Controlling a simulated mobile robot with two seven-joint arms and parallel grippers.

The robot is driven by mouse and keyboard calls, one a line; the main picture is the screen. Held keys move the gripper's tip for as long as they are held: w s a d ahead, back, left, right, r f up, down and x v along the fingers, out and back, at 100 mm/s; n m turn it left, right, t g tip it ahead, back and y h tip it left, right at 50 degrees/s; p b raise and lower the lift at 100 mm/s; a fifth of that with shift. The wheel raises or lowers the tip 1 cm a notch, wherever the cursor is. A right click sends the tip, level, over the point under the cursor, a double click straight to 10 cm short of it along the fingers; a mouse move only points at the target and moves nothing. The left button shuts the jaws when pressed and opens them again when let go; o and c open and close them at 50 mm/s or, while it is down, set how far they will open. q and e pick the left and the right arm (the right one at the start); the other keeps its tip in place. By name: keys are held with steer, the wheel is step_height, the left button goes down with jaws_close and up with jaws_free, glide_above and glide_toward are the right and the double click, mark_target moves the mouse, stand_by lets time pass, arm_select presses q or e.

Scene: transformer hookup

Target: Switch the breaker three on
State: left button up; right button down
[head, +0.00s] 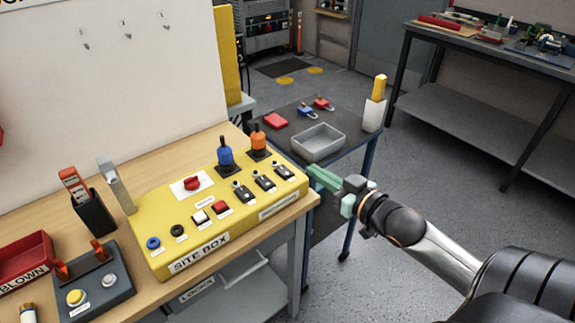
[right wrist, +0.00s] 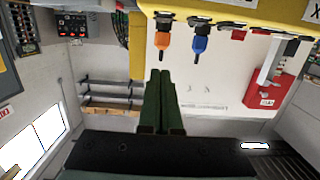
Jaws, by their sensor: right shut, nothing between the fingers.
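The yellow site box (head: 165,268) sits on the wooden bench. Three black toggle switches on metal plates stand in a slanting row at its right: a left one (head: 242,191), a middle one (head: 264,183) and a right one (head: 285,171). Their number labels are too small to read, so I cannot tell which is breaker three or its position. My right gripper (head: 312,172) is shut and empty, just off the box's right end, pointing at it. In the right wrist view its closed fingers (right wrist: 159,74) point toward the box (right wrist: 275,8), seen upside down. My left gripper is out of view.
A blue joystick (head: 225,155) and an orange joystick (head: 258,140) stand behind the switches. Buttons and a red knob (head: 191,183) are further left. A dark side table with a grey tray (head: 318,142) stands behind my right gripper. Open floor lies to the right.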

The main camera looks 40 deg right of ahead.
glide_above(288, 174)
steer(key=shift+f, duration=0.55)
step_height(288, 174, down, 3)
steer(key=shift+w+f, duration=0.1)
steer(key=shift+f, duration=0.45)
